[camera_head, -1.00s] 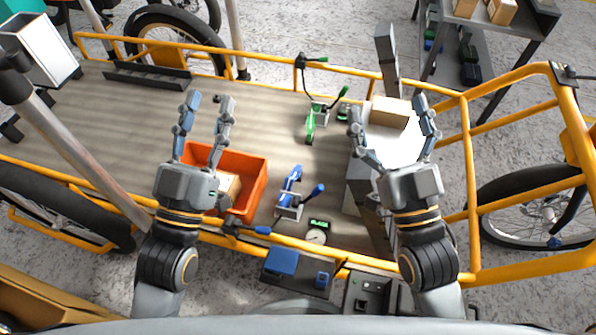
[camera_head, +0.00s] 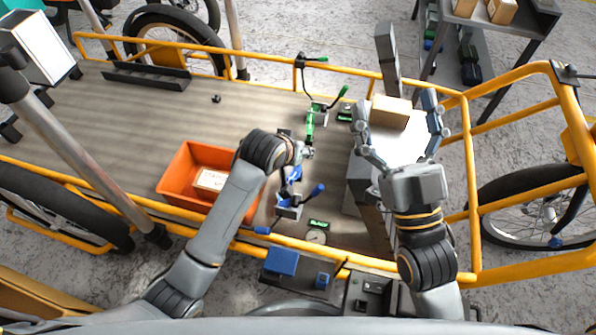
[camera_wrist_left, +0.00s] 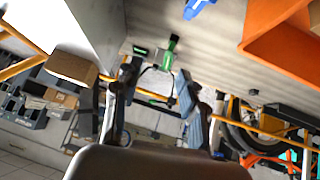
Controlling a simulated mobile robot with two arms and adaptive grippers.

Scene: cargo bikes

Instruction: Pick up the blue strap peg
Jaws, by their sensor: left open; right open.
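A blue-handled peg (camera_head: 262,230) is on the near yellow rail. A blue-levered clamp (camera_head: 290,195) stands on the bed right of the orange bin, partly hidden by my left wrist. I cannot tell which is the strap peg. A blue part (camera_wrist_left: 198,8) shows at the left wrist view's top edge. My left gripper (camera_wrist_left: 157,72) is open and empty; the green clamp (camera_wrist_left: 168,52) appears beyond its fingers. In the head view its hand is mostly hidden by the wrist, above the blue clamp. My right gripper (camera_head: 396,98) is open and empty over the pale box.
The orange bin (camera_head: 172,187) holds a small carton (camera_head: 210,181). A green-handled clamp (camera_head: 311,122) stands near the far rail. A tall pale box (camera_head: 358,180) carries a cardboard box (camera_head: 391,112) at right. Yellow rails (camera_head: 390,264) edge the bed. The bed's left half is largely clear.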

